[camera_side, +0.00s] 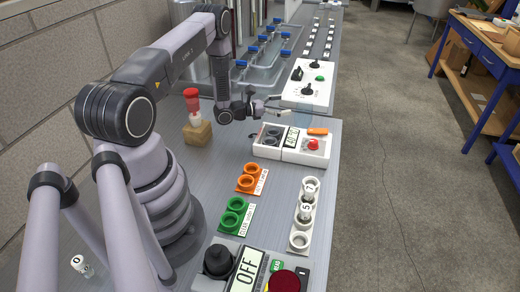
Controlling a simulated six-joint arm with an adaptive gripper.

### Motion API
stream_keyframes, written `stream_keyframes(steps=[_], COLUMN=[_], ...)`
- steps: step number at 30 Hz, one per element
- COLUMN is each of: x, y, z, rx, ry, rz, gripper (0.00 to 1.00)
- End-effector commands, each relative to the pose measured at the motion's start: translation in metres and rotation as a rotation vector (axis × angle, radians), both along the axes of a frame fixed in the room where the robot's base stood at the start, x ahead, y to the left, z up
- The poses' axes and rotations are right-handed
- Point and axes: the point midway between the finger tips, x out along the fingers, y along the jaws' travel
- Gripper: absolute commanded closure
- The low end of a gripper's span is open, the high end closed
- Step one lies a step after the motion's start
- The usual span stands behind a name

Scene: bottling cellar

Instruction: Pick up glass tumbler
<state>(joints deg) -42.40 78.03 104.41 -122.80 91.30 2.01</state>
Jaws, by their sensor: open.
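My gripper (281,109) is in the upper middle of the side view, held roughly level and pointing right, above the back of the work table. It looks small here, and its jaws are open. A faint, clear bluish shape (303,115), which looks like the glass tumbler, stands just right of the fingertips, by the white control panel. Its outline is hard to make out. I cannot tell whether the fingers touch it or reach around it.
A white device with a display and red button (313,144) sits just in front of the gripper. A white knob panel (307,87) is behind. A wooden block with a red-topped item (197,131) stands left. Orange (251,178), green (236,215) and white (300,240) ring holders are nearer.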

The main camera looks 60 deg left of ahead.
Motion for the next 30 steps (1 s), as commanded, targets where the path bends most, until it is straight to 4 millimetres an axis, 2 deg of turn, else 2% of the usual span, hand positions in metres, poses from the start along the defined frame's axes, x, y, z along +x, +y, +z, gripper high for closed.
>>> stream_keyframes(steps=[1, 3, 10, 18, 21, 29, 30], x=[0.0, 0.0, 0.02, 0.062, 0.071, 0.073, 0.073], y=[0.0, -0.001, -0.006, -0.018, -0.02, -0.02, -0.02], z=[-0.01, -0.018, -0.015, -0.015, -0.015, -0.015, -0.015], rx=[-0.001, 0.0, 0.002, 0.003, 0.001, 0.0, 0.0], ry=[0.001, 0.0, -0.001, -0.002, 0.001, 0.0, 0.001], rz=[-0.001, -0.001, -0.005, -0.005, -0.005, -0.003, -0.003], gripper=[0.09, 0.09, 0.09, 0.09, 0.09, 0.09, 0.15])
